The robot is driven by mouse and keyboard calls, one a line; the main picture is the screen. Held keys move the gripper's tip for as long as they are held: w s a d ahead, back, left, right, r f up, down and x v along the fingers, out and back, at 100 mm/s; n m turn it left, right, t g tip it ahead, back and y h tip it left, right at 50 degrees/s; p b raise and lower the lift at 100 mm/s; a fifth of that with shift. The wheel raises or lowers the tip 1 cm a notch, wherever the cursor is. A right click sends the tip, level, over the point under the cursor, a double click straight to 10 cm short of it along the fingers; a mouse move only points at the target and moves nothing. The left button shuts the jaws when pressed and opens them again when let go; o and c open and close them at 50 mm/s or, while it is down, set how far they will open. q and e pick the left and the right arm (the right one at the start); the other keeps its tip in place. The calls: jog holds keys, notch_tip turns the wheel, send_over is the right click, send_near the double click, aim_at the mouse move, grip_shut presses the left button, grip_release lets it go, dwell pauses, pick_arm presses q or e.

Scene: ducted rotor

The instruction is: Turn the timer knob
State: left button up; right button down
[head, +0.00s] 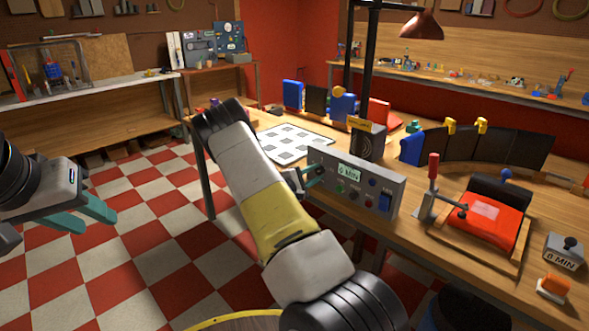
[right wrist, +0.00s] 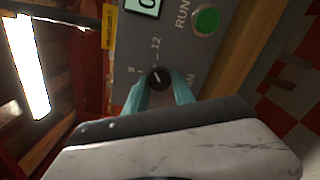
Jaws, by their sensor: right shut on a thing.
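The grey control panel (head: 331,165) stands at the near edge of the workbench, with a lit display (head: 349,172) whose digit before "MIN" is hard to read. In the right wrist view, the black timer knob (right wrist: 157,77) with a white pointer line sits below a "12" mark. My right gripper (right wrist: 161,88) has its teal fingers on either side of the knob, shut on it. In the head view, my right gripper (head: 312,176) is at the panel's left part, and the fingers hide the knob. My left gripper (head: 99,223) is open and empty over the floor at left.
A green RUN button (right wrist: 206,19) is close to the knob. A blue switch (head: 385,202) is on the panel's right end. A red clamp fixture (head: 490,217) and an "8 MIN" block (head: 564,252) stand to the right. A checkered mat (head: 290,143) lies behind.

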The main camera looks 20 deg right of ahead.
jog(key=shift+m, duration=1.6)
jog(key=shift+f, duration=0.1)
jog(key=c, duration=1.1)
grip_release()
jog(key=shift+m, duration=0.3)
jog(key=shift+o, duration=0.2)
jog(key=v, duration=0.8)
